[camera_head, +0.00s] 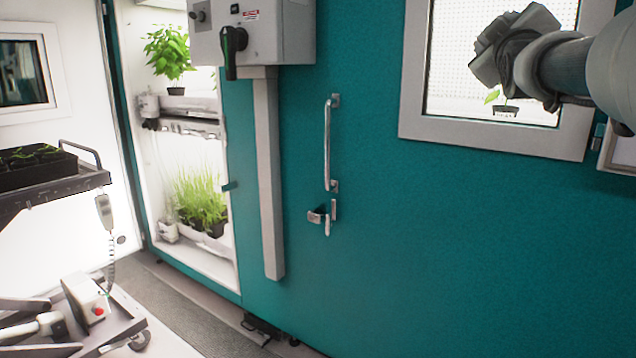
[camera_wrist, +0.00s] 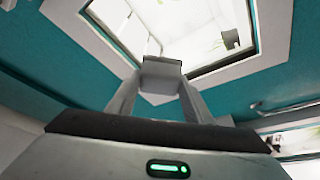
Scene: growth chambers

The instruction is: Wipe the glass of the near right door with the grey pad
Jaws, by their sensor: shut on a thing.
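The near right door (camera_head: 370,250) is teal, with a framed window at the upper right. Its glass (camera_head: 455,85) shows a bright interior and a small potted plant behind it. My gripper (camera_wrist: 160,85) is shut on the grey pad (camera_wrist: 161,70), which sits between the two fingertips in the wrist view. In the head view my gripper is a dark shape in front of the window, covering part of the glass. In the wrist view the pad overlaps the lower part of the window (camera_wrist: 205,62). I cannot tell whether the pad touches the glass.
The door has a long vertical handle (camera_head: 328,145) and a small latch (camera_head: 323,217). A grey control box (camera_head: 270,35) hangs to the left above a post. An open chamber with plants (camera_head: 195,200) and a trolley (camera_head: 50,190) stand further left.

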